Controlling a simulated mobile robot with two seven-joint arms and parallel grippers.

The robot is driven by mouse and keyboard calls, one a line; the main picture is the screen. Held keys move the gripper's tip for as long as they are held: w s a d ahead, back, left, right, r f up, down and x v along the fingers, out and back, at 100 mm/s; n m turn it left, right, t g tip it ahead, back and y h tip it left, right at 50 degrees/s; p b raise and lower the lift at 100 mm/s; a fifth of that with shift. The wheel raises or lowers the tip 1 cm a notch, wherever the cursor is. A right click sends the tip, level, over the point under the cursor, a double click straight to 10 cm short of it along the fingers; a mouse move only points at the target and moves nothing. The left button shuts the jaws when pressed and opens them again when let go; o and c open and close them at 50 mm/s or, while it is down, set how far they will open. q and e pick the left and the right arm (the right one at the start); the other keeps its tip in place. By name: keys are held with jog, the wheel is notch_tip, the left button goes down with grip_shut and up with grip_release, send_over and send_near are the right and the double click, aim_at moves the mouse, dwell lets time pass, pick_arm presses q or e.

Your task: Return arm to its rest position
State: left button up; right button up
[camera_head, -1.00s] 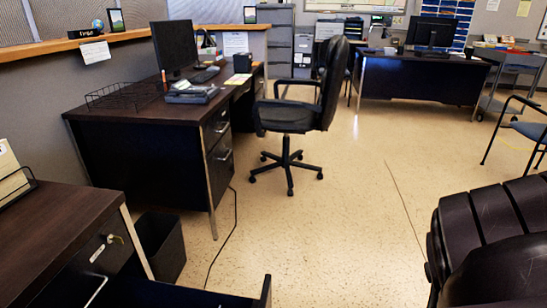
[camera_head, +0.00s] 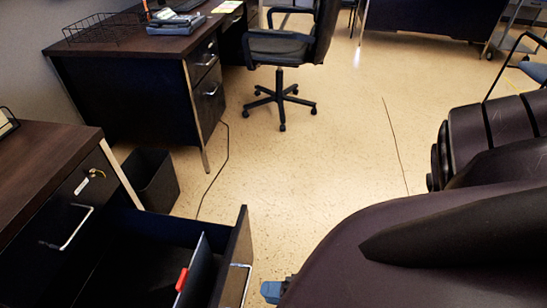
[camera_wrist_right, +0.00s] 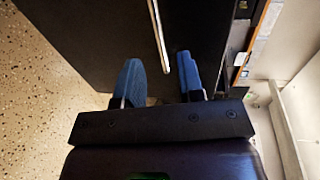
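My right arm comes in from the right in the head view, and its dark links fill the lower right corner. My right gripper (camera_head: 274,290) shows only as blue fingertips at the bottom edge, just right of an open drawer (camera_head: 243,236). In the right wrist view the two blue fingers of this gripper (camera_wrist_right: 160,83) are apart with nothing held between them. The drawer's silver handle (camera_wrist_right: 158,35) lies beyond the fingertips on a dark front; whether they touch it is unclear. My left gripper is not in view.
The open drawer holds a dark divider with a red tab (camera_head: 181,279). A dark bin (camera_head: 150,180) stands beside the near desk (camera_head: 45,160). Another desk (camera_head: 125,100) and an office chair (camera_head: 280,48) stand farther back. The middle floor (camera_head: 310,165) is clear apart from cables.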

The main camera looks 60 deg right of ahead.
jog(key=shift+s+d, duration=0.1)
jog(key=shift+s, duration=0.25)
jog(key=shift+r, duration=0.1)
dwell(0.3)
